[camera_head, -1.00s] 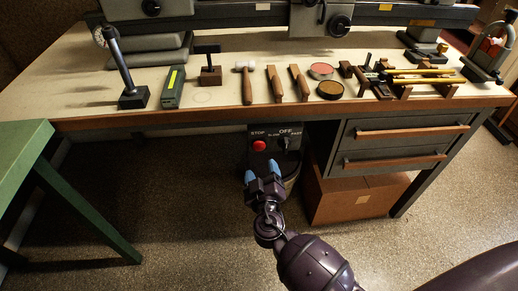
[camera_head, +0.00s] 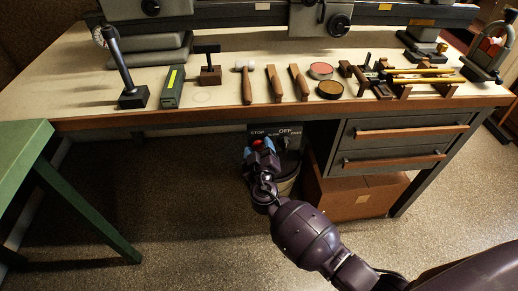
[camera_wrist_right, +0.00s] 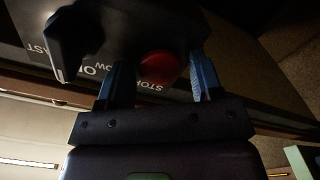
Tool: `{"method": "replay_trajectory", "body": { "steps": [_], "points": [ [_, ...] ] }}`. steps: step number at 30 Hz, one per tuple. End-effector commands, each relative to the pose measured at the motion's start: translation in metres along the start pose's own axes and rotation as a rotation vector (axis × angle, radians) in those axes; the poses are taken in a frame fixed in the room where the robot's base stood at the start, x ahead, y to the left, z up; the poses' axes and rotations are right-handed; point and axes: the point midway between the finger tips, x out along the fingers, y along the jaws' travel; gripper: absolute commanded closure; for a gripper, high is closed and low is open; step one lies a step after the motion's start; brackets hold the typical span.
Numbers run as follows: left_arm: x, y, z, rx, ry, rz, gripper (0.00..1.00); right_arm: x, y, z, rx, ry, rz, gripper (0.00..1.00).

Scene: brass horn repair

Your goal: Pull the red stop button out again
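The red stop button (camera_head: 257,142) sits on the dark control panel (camera_head: 302,129) under the front edge of the bench, below the word STOP. In the head view the fingers partly hide it. My right gripper (camera_head: 257,149) is at the panel with its blue fingertips either side of the button. In the right wrist view the red button (camera_wrist_right: 159,68) shows between the two spread blue fingers of the gripper (camera_wrist_right: 160,80), with gaps beside it. The gripper is open and I see no clear contact. My left gripper is not in view.
A black selector knob (camera_wrist_right: 72,36) stands on the same panel, close beside the button. The bench (camera_head: 215,112) overhangs the panel, with hand tools on top. Drawers (camera_head: 395,143) and a brown box (camera_head: 350,195) are at the right. A green table (camera_head: 20,150) stands at the left.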

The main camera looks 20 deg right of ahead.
Motion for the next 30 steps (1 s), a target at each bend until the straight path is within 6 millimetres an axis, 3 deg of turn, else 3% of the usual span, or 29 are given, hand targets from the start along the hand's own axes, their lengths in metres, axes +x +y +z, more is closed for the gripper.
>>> {"method": "replay_trajectory", "body": {
  "steps": [1,11,22,30],
  "points": [
    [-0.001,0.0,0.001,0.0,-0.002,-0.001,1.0,0.0,0.0,0.0,0.0,0.0,0.0,0.48],
    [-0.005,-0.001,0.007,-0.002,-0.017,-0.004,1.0,0.0,0.0,0.0,0.0,0.0,0.0,0.99],
    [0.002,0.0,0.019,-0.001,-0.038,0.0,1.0,-0.012,-0.003,0.004,0.001,-0.004,-0.003,1.0],
    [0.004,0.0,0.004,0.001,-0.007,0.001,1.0,-0.014,-0.001,0.001,-0.001,-0.001,-0.001,1.0]
  ]
}}
